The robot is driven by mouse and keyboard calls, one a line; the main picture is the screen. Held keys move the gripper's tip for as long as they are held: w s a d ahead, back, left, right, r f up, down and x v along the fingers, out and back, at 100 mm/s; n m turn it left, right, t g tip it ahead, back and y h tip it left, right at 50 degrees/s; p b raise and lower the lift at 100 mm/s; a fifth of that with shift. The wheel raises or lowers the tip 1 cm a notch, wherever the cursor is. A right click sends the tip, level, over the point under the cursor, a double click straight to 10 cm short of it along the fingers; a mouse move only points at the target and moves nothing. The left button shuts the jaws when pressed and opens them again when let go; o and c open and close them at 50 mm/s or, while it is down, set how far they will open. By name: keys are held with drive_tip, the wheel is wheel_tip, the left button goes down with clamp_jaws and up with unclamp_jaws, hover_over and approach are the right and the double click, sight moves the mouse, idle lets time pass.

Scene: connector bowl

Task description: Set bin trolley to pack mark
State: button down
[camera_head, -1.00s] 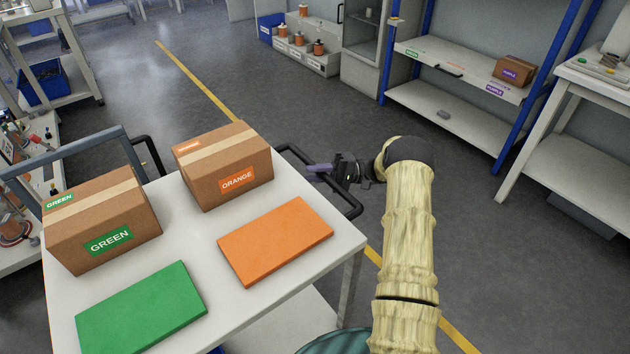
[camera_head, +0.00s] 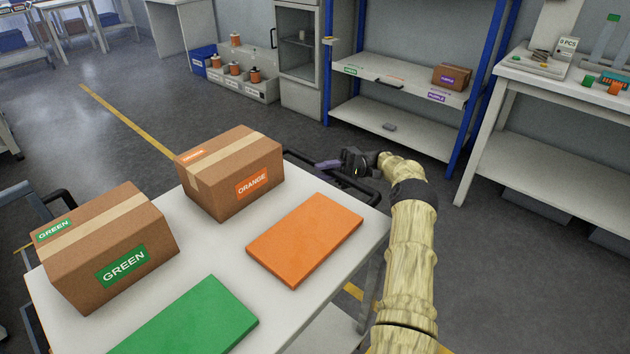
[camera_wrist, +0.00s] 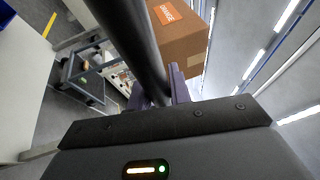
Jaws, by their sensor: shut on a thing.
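The trolley has a white top (camera_head: 190,258) and a black bar handle (camera_head: 367,192) on its far right end. My gripper (camera_head: 328,164) is at that handle, beyond the orange box. In the wrist view, my gripper (camera_wrist: 160,92) has its purple fingers shut on the black bar (camera_wrist: 140,45). On the trolley top stand a cardboard box labelled GREEN (camera_head: 105,245) and one labelled ORANGE (camera_head: 230,172). A green panel (camera_head: 190,325) and an orange panel (camera_head: 305,238) lie in front of them. I cannot make out a pack mark.
A blue-posted shelf (camera_head: 400,130) with a PURPLE box (camera_head: 452,76) stands at the back. A white workbench (camera_head: 550,92) is at right. A rack of orange spools (camera_head: 235,85) is by the wall. A yellow floor line (camera_head: 125,120) crosses clear grey floor at left.

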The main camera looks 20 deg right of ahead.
drive_tip(key=shift+w+d, duration=0.3)
drive_tip(key=shift+w, duration=0.05)
drive_tip(key=shift+r, duration=0.1)
